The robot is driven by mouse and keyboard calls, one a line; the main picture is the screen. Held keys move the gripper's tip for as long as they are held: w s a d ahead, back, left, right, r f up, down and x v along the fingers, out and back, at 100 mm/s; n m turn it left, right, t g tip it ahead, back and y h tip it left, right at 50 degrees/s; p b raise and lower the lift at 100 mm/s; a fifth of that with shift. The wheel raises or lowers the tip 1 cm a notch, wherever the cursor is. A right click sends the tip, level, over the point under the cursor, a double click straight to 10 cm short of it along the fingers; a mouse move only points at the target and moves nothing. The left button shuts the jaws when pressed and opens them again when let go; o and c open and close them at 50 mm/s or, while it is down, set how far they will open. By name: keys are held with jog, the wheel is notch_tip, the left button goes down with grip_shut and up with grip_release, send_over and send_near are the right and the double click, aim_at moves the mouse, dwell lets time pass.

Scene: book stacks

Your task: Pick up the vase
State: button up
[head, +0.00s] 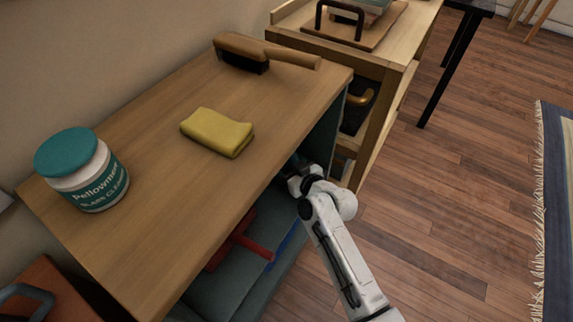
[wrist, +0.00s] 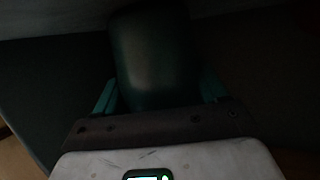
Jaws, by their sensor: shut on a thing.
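A dark, rounded object, which looks like the vase (wrist: 152,55), stands between the fingers of my gripper (wrist: 160,95) in the dim wrist view. The teal fingers are close on its left and right sides, and my gripper is shut on it. In the head view my arm reaches into the open shelf under the wooden top, and the end of my gripper (head: 298,170) is partly in shadow there. The vase is hidden under the top in the head view.
The wooden top (head: 150,190) overhangs the shelf (head: 235,280). On it are a cleaner jar (head: 95,188), a yellow cloth (head: 217,132) and a brush (head: 290,58). A red-handled tool (head: 238,240) lies inside the shelf. A wooden cart (head: 390,75) stands close behind.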

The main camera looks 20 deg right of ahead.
aim_at(293, 162)
jog(key=c, duration=0.5)
jog(key=shift+o, duration=0.2)
jog(key=shift+r, duration=0.2)
jog(key=shift+r+p, duration=0.8)
jog(key=shift+r, duration=0.65)
jog(key=shift+s+r, duration=0.2)
jog(key=shift+r, duration=0.1)
jog(key=s+r+p, duration=0.3)
jog(key=s+r, duration=0.2)
jog(key=shift+r, duration=0.3)
jog(key=s+r+m+h+p, duration=0.1)
jog(key=s+r+h+p, duration=0.1)
jog(key=s, duration=0.8)
jog(key=shift+s+d+r+m, duration=0.25)
jog(key=shift+m, duration=0.05)
